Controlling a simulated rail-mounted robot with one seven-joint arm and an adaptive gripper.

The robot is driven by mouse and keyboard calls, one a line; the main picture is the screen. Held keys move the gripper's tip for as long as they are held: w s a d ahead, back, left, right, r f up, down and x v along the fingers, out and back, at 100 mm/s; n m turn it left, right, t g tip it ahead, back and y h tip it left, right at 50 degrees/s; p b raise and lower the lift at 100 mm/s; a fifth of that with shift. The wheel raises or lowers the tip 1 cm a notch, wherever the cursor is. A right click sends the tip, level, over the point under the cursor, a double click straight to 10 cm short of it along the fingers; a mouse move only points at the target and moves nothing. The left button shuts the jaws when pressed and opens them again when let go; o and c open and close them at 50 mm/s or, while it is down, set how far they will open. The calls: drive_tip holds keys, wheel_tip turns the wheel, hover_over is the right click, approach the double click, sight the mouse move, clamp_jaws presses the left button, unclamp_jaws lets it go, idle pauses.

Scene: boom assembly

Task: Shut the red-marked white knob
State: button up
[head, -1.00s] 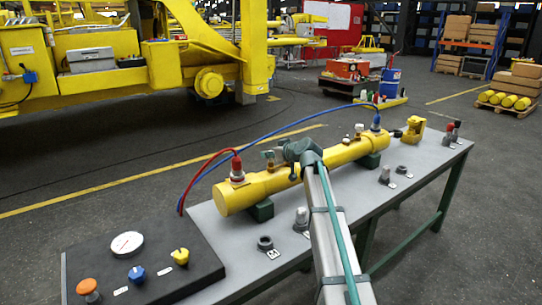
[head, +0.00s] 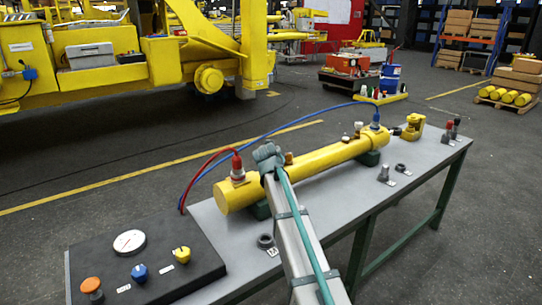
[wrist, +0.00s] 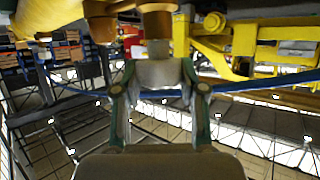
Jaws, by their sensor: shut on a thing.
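My gripper (head: 268,156) is at the yellow cylinder, just right of the red hose fitting (head: 237,166). In the wrist view my gripper (wrist: 158,78) has its fingers on both sides of a pale knob (wrist: 160,70), touching it. The pale knob sits at the end of a brass fitting (wrist: 158,25). In the head view my gripper hides this knob. No red mark shows on it, so I cannot confirm it is the red-marked one. The yellow cylinder (head: 320,165) lies on green supports along the table.
A brass fitting (head: 289,158) stands just right of my gripper, and a pale knob (head: 346,138) is further along the cylinder. A blue hose (head: 275,124) arcs behind. A dark panel (head: 148,262) with a gauge and coloured knobs is at front left of the grey table (head: 335,215).

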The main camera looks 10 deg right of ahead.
drive_tip(key=shift+f+m+g+h+b, duration=0.1)
drive_tip(key=shift+m+g+h+b, duration=0.2)
drive_tip(key=shift+m+h+b, duration=0.45)
drive_tip(key=o, duration=1.2)
drive_tip(key=shift+c, duration=0.2)
drive_tip(key=shift+s, duration=0.1)
drive_tip(key=v, duration=1.2)
